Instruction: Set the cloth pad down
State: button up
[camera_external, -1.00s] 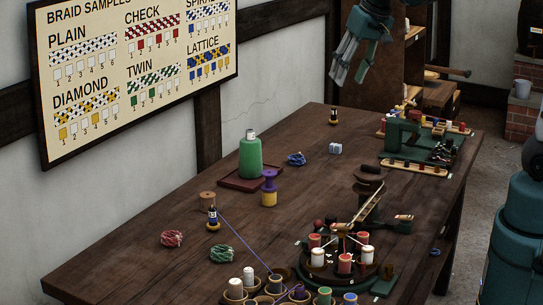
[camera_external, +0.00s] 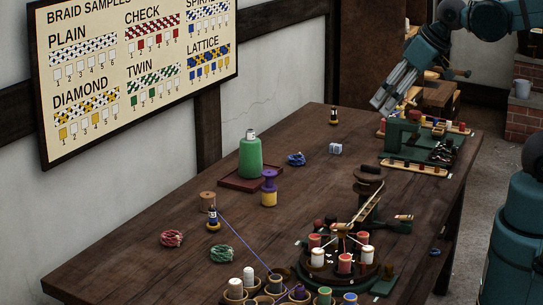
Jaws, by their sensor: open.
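My gripper (camera_external: 383,107) hangs above the far right part of the table, its long grey fingers pointing down and to the left. It is open, and I see nothing between the fingers. It is close in the picture to the green machine (camera_external: 402,136), with no clear contact. I cannot make out a cloth pad for certain. A small pale block with bluish marks (camera_external: 335,148) lies on the table, left of and below the gripper in the picture.
A round spool stand (camera_external: 344,272) with red and white spools is near the front. The middle of the dark table (camera_external: 315,185) has free room.

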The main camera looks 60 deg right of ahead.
jog(key=shift+n+t, duration=0.3)
jog(key=shift+n, duration=0.4)
jog(key=s, duration=0.1)
jog(key=s+a+f, duration=0.2)
jog(key=shift+s, duration=0.3)
jog(key=shift+f+b, duration=0.35)
dwell(0.5)
